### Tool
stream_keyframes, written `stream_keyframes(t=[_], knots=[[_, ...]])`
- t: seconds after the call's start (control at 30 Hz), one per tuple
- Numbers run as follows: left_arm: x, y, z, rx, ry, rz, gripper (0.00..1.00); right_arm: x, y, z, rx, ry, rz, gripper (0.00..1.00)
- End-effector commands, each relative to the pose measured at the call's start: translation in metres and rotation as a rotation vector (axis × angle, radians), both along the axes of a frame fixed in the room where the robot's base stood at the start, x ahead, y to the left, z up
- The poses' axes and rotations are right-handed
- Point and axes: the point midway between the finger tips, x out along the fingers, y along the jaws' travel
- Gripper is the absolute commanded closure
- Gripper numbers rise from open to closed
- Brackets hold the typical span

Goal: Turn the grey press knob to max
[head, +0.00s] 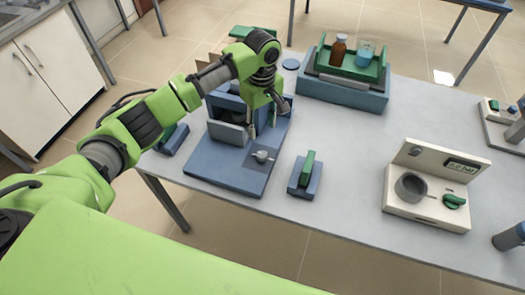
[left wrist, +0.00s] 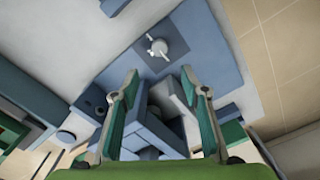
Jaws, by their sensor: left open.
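The grey press knob (head: 262,156) sits on a dark square on the front part of the blue press (head: 225,175). My left gripper (head: 262,125) is above the press, just behind the knob in the head view, pointing down with its fingers apart and nothing between them. In the left wrist view, the knob (left wrist: 157,46) shows as a small round dial with a thin bar across it, just beyond the open fingertips (left wrist: 160,73). The fingers are apart from the knob. The press's upright blocks show between the fingers. My right gripper is not in view.
A small blue block with a green handle (head: 307,172) stands right of the press. A cream device (head: 425,205) is at right. Bare grey table (head: 350,150) lies between.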

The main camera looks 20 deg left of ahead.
Motion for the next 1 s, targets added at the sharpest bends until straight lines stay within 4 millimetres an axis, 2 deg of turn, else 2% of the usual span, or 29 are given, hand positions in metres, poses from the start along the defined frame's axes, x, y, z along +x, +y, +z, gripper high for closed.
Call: stream_keyframes(t=[0.17,0.5,0.63,0.8,1.0], knots=[[-0.001,0.0,-0.019,0.001,0.004,0.002,0.59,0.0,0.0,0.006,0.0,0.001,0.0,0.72],[-0.001,-0.001,-0.091,0.0,0.004,0.0,0.59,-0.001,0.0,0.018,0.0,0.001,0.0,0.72],[-0.001,0.0,-0.114,0.0,0.002,0.0,0.59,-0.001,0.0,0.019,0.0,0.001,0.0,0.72],[-0.001,-0.001,-0.131,-0.001,0.002,0.0,0.59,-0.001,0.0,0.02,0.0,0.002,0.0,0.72],[-0.001,0.0,-0.137,-0.001,0.001,-0.002,0.59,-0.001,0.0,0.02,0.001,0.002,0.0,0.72]])
